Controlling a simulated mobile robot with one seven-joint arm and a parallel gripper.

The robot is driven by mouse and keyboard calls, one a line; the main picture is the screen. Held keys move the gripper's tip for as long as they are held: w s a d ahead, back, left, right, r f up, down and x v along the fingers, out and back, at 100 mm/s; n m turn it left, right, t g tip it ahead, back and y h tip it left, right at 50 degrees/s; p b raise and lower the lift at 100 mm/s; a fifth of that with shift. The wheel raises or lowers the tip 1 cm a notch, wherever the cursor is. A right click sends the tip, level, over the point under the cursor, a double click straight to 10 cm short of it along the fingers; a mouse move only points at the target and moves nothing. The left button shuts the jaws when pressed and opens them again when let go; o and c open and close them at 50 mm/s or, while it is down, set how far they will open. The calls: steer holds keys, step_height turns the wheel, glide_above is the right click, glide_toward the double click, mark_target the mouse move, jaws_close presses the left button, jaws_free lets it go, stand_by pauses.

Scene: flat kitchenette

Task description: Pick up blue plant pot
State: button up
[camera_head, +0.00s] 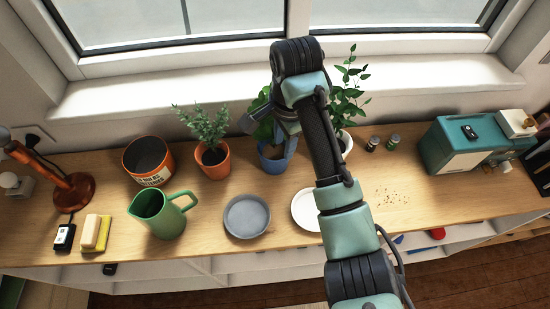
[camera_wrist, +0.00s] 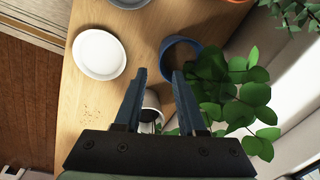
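The blue plant pot (camera_head: 272,164) stands on the wooden counter near the window, between an orange pot and a white pot. My gripper (camera_head: 279,138) is above it in the head view and hides part of its rim and leaves. In the wrist view the blue pot (camera_wrist: 180,45) shows its round rim and brown inside just beyond the fingertips. My gripper (camera_wrist: 159,76) is open there, with nothing between the fingers but a view of the counter and the white pot behind. I cannot tell whether a finger touches the blue pot.
An orange pot with a plant (camera_head: 213,160) is close on the left. A white pot with a leafy plant (camera_head: 346,142) is close on the right, partly behind my arm. A grey plate (camera_head: 247,217) and a white plate (camera_head: 305,210) lie in front. A green pitcher (camera_head: 160,214) stands left.

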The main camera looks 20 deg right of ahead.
mark_target(282, 159)
steer(key=shift+w+f+p, duration=0.2)
steer(key=shift+f, duration=1.3)
steer(key=shift+w+f+p, duration=0.2)
steer(key=shift+f, duration=1.25)
jaws_close()
steer(key=shift+r, duration=0.1)
